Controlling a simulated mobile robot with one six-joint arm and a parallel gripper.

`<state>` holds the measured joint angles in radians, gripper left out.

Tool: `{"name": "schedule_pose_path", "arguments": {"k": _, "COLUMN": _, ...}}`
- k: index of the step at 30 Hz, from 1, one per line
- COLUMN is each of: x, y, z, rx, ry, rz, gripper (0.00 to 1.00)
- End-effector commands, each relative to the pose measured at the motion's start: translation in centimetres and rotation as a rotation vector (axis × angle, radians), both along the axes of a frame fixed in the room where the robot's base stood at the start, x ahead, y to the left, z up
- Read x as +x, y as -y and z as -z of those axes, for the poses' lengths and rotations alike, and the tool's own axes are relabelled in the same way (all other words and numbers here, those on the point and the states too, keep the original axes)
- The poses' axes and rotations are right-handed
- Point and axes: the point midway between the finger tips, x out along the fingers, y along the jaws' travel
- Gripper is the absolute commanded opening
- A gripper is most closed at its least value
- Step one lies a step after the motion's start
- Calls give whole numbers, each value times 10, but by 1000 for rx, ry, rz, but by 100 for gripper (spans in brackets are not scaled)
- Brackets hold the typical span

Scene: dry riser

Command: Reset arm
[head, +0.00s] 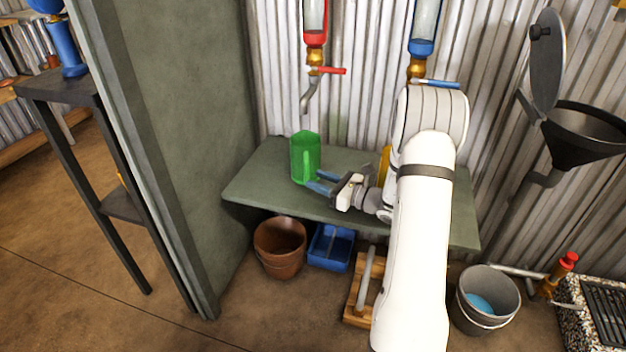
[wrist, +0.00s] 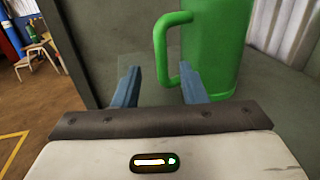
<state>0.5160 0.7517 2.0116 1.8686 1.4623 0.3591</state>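My gripper (head: 318,182) is over the green-grey bench, pointing left, with its two blue fingers apart and nothing between their tips. It also shows in the wrist view (wrist: 160,85), where the fingers are spread. A green jug (head: 305,158) stands upright on the bench just beyond the fingertips. In the wrist view the jug (wrist: 222,45) is ahead and to the right, and its handle (wrist: 162,50) appears ahead of the gap between the fingers. Whether a finger touches the jug cannot be told. My white arm hides part of the bench and most of a yellow object (head: 384,165).
A red-handled tap (head: 328,70) hangs above the jug, and a blue-handled tap (head: 437,83) is behind my arm. A grey partition (head: 185,130) stands left of the bench (head: 262,180). A brown pot (head: 280,247), blue tub (head: 330,247) and grey bucket (head: 487,298) are on the floor.

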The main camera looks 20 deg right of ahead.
Motion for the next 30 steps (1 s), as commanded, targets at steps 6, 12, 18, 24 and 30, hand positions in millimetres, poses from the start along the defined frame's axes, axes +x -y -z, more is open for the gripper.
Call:
{"name": "schedule_pose_path", "arguments": {"k": 6, "x": -5, "y": 10, "z": 0, "rx": 0, "ry": 0, "rz": -3, "gripper": 38}}
{"name": "schedule_pose_path", "arguments": {"k": 12, "x": -9, "y": 0, "z": -19, "rx": -32, "ry": 6, "rz": -43, "gripper": 38}}
{"name": "schedule_pose_path", "arguments": {"k": 18, "x": -49, "y": -66, "z": -111, "rx": -249, "ry": 44, "rz": -298, "gripper": 38}}
{"name": "schedule_pose_path", "arguments": {"k": 24, "x": -124, "y": -128, "z": -201, "rx": -587, "ry": 130, "rz": -638, "gripper": 38}}
{"name": "schedule_pose_path", "arguments": {"k": 30, "x": -200, "y": -151, "z": -275, "rx": -949, "ry": 261, "rz": -947, "gripper": 38}}
